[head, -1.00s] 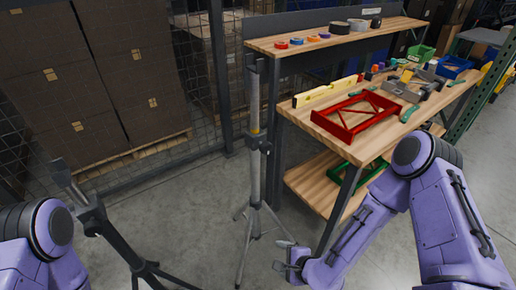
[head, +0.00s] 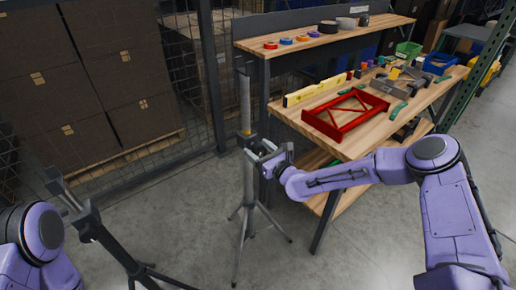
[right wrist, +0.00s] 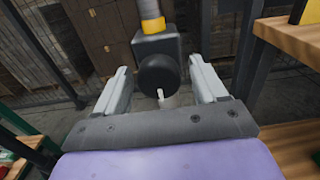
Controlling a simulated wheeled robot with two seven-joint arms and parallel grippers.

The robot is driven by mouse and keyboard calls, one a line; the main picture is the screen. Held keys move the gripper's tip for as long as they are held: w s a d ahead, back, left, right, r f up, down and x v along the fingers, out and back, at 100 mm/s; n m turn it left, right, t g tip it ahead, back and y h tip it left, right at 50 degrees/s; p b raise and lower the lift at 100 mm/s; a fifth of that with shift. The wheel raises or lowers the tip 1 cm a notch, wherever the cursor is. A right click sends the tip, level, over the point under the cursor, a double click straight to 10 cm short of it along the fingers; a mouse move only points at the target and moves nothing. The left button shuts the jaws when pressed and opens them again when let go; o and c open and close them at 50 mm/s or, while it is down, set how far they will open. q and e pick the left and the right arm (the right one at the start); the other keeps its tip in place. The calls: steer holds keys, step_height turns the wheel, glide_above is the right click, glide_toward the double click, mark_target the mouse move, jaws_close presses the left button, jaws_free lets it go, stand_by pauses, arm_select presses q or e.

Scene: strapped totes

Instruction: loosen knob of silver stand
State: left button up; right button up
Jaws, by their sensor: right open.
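The silver stand (head: 249,190) stands upright on its tripod legs left of the workbench in the head view. A dark clamp block with a yellow band above it sits partway up its pole. In the right wrist view the round black knob (right wrist: 158,74) faces the camera on the dark block (right wrist: 155,45). My right gripper (head: 262,150) is at the height of the block. In the right wrist view its two fingers (right wrist: 159,80) are open, one on each side of the knob, with gaps between. My left gripper cannot be made out in the head view.
The wooden workbench (head: 395,125) with a red frame (head: 345,115) and a yellow level (head: 313,91) is to the right of the stand. A dark tripod stand (head: 105,235) is at the lower left. Stacked boxes (head: 90,80) stand behind wire mesh. Grey floor is clear around the stand.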

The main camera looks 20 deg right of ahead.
steer(key=shift+w+a, duration=0.1)
steer(key=shift+w, duration=0.15)
steer(key=c, duration=1)
steer(key=shift+f, duration=0.1)
